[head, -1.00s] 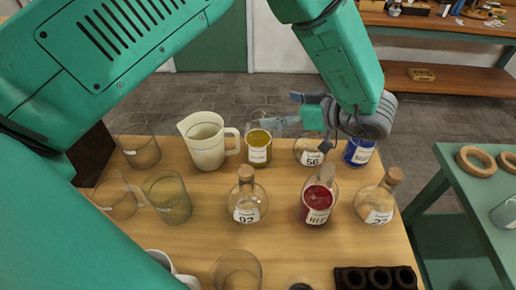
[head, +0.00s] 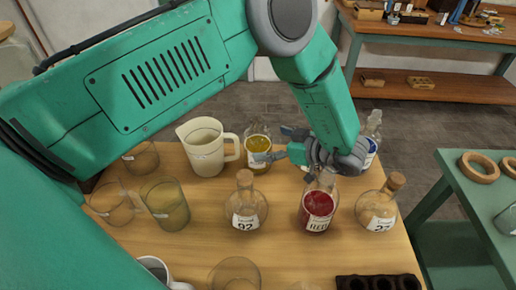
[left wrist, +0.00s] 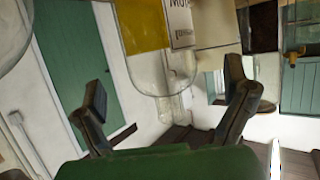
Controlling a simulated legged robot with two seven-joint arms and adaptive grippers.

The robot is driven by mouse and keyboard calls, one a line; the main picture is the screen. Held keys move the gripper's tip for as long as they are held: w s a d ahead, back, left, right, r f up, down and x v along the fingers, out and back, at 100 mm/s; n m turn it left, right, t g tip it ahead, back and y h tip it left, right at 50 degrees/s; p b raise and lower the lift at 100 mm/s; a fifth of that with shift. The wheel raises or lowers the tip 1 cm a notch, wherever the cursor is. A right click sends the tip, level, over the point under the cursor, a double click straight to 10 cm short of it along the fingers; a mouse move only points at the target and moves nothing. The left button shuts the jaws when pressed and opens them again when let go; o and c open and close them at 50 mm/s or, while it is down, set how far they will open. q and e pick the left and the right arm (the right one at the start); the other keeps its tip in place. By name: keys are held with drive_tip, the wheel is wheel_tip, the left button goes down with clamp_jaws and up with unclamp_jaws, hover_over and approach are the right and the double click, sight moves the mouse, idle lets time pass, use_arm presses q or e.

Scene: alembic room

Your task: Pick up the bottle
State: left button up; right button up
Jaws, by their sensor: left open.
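Several bottles stand upright on the wooden table. A bottle with yellow liquid (head: 258,150) is at the back, and it shows large at the top of the left wrist view (left wrist: 147,32). A clear bottle labelled 92 (head: 245,205), a red bottle (head: 318,207) and a corked bottle at the right (head: 378,212) stand in front. A blue bottle (head: 371,147) is partly behind my arm. My left gripper (head: 280,145) is open and empty, its fingers pointing left towards the yellow bottle's right side. It also shows in the left wrist view (left wrist: 170,98). Whether it touches the glass is unclear.
A cream jug (head: 206,155) stands left of the yellow bottle. Empty glasses (head: 165,203) are at the left. A dark holder (head: 378,283) is at the front right. A green side table (head: 470,210) with wooden rings is at the right.

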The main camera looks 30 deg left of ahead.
use_arm(q)
drive_tip(key=shift+x, duration=2.5)
drive_tip(key=c, duration=1.7)
drive_tip(key=shift+r, duration=0.15)
drive_tip(key=shift+r+p, duration=0.35)
drive_tip(key=shift+r, duration=8.45)
